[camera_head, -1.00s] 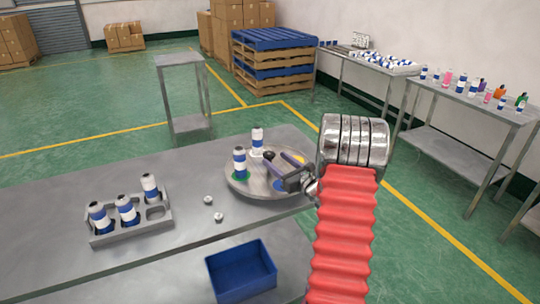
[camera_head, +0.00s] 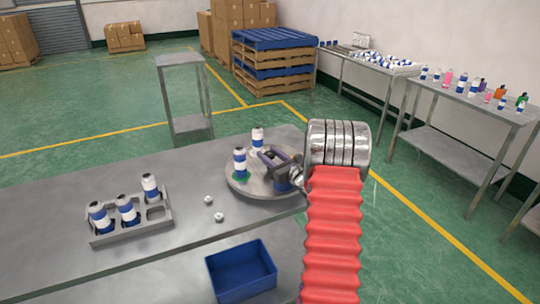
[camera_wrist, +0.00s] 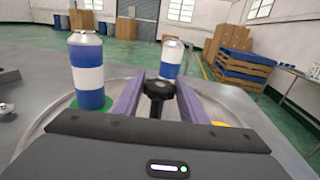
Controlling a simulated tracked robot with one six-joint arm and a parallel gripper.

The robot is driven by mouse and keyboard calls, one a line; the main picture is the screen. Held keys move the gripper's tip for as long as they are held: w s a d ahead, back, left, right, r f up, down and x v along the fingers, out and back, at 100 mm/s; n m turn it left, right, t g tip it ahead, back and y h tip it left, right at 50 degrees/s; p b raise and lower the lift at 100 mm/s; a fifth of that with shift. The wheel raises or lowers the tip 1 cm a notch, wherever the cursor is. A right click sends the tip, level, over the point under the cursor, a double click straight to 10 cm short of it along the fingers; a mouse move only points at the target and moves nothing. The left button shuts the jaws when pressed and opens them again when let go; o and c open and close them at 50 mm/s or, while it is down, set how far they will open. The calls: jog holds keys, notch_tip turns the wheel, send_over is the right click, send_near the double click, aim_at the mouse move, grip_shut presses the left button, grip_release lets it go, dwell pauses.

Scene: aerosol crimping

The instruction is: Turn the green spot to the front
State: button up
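The round grey turntable (camera_head: 238,183) sits on the table with a black knob (camera_wrist: 158,90) at its middle. The green spot (camera_wrist: 97,104) is at the turntable's left, partly hidden under a blue-and-white can (camera_wrist: 88,72). This can also shows in the head view (camera_head: 240,162). A second such can (camera_wrist: 171,60) stands at the back. A yellow spot (camera_wrist: 219,124) shows at the right in the wrist view. My gripper (camera_wrist: 160,82) is at the turntable's middle. Its two purple fingers stand either side of the knob and look open; contact with it is unclear.
A grey rack (camera_head: 130,228) with several cans stands at the left of the table (camera_head: 55,227). Two small white parts (camera_head: 219,217) lie between rack and turntable. A blue bin (camera_head: 241,271) is below the table's front edge.

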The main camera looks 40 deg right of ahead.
grip_shut()
jog(key=shift+s+d, duration=0.1)
jog(key=shift+d, duration=0.1)
jog(key=shift+a, duration=0.2)
jog(key=shift+w+a, duration=0.15)
jog(key=shift+w, duration=0.1)
